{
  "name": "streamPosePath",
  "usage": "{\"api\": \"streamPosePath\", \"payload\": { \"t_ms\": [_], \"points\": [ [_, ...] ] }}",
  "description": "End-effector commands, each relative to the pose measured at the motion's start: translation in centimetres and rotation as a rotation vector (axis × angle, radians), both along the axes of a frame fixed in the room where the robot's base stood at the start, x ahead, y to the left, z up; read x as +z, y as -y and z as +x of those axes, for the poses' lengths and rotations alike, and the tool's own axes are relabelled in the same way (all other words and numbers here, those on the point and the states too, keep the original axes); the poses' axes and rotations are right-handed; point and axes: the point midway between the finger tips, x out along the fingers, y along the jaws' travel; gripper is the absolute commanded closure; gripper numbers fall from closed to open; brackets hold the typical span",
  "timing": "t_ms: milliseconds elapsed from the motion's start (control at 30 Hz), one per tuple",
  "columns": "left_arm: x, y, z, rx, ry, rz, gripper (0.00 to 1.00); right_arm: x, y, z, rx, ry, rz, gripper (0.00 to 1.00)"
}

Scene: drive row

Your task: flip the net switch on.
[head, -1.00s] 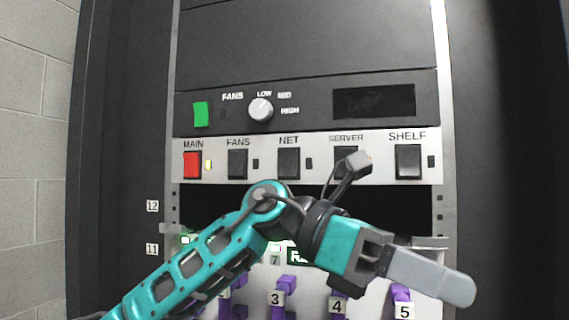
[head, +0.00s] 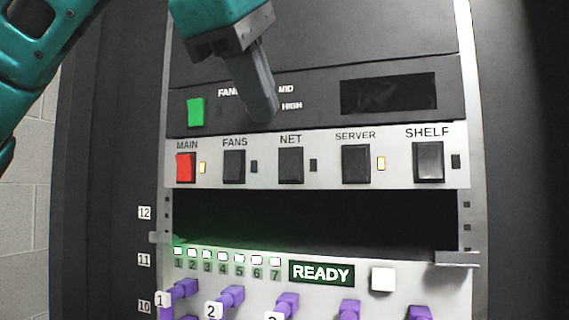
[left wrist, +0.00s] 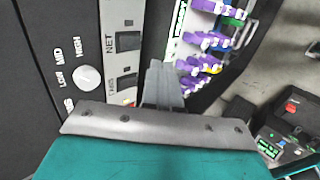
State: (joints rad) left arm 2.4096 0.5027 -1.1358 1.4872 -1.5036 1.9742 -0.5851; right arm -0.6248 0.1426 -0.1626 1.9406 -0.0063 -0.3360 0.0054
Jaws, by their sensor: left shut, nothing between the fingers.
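The net switch (head: 291,165) is a black rocker under the label NET in the pale switch strip. The small lamp (head: 313,165) at its right is dark. My left gripper (head: 263,108) comes down from the top, shut and empty. In the head view its tip lies above and slightly left of the net switch, over the fan control panel, hiding the knob; its depth from the panel is hard to judge. In the left wrist view the net switch (left wrist: 128,41) shows left of the shut fingers (left wrist: 163,80). My right gripper is not in view.
The red main switch (head: 185,168), fans switch (head: 234,166), server switch (head: 356,164) and shelf switch (head: 428,161) share the strip. The main and server lamps are lit amber. Below are a dark open slot (head: 320,215), a READY sign (head: 322,273) and purple plugs (head: 232,296).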

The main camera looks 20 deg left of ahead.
Motion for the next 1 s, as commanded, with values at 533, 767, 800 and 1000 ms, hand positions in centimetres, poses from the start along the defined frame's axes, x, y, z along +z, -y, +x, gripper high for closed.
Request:
{"api": "streamPosePath", "payload": {
  "t_ms": [533, 767, 800, 1000],
  "points": [
    [1.2, -1.2, -0.8, 0.047, 0.036, 0.029, 1.00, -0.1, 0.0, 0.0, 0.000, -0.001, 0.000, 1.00],
    [-0.7, -1.1, 0.9, 0.045, 0.032, 0.030, 1.00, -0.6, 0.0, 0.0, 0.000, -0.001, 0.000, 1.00],
    [-1.2, -1.1, 1.4, 0.047, 0.032, 0.030, 1.00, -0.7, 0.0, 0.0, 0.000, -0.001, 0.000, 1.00],
    [-4.2, -1.1, 4.6, 0.047, 0.032, 0.030, 1.00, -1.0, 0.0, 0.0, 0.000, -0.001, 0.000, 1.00]
  ]
}}
